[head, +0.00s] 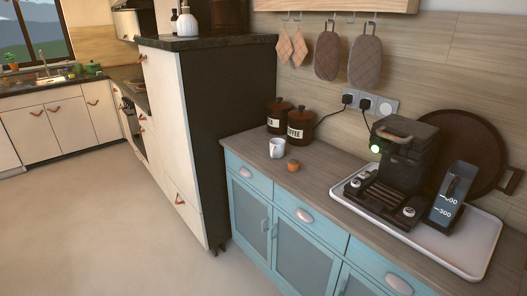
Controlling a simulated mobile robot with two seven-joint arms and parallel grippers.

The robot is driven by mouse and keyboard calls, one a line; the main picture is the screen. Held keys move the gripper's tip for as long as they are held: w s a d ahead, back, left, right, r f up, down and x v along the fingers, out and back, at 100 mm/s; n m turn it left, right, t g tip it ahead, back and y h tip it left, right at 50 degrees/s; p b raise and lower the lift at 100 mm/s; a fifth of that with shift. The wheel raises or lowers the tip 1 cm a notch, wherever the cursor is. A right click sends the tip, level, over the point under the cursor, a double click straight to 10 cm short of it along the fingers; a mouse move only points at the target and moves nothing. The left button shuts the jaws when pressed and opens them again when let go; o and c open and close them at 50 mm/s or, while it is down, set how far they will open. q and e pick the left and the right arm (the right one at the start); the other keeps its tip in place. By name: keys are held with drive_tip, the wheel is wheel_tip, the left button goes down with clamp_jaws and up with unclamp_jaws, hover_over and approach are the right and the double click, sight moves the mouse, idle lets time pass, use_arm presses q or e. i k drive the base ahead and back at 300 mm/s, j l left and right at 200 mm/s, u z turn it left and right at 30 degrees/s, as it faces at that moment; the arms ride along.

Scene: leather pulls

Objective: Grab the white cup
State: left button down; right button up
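The white cup (277,148) stands upright on the wooden top of the blue cabinet, near its left end. It is in front of two brown lidded canisters, and a small orange-brown pot (293,165) stands just to its right. Neither of my grippers shows in the head view, and nothing is touching the cup.
Brown canisters (300,124) stand behind the cup. A coffee machine (402,155) and a dark water tank (450,195) are on a white tray (470,262) to the right. A tall dark-sided cabinet (225,90) rises at the left. The floor (100,220) in front is clear.

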sight(276, 151)
drive_tip(key=i+z, duration=0.1)
drive_tip(key=z, duration=0.5)
drive_tip(key=i+j+z, duration=0.2)
drive_tip(key=j+z, duration=0.25)
drive_tip(key=i+j+z, duration=0.2)
drive_tip(key=j, duration=0.2)
drive_tip(key=j+z, duration=0.25)
drive_tip(key=j, duration=0.6)
drive_tip(key=i+j, duration=0.1)
drive_tip(key=j, duration=0.35)
drive_tip(key=i+j, duration=0.1)
drive_tip(key=j, duration=0.4)
drive_tip(key=i+j, duration=0.1)
drive_tip(key=j, duration=0.35)
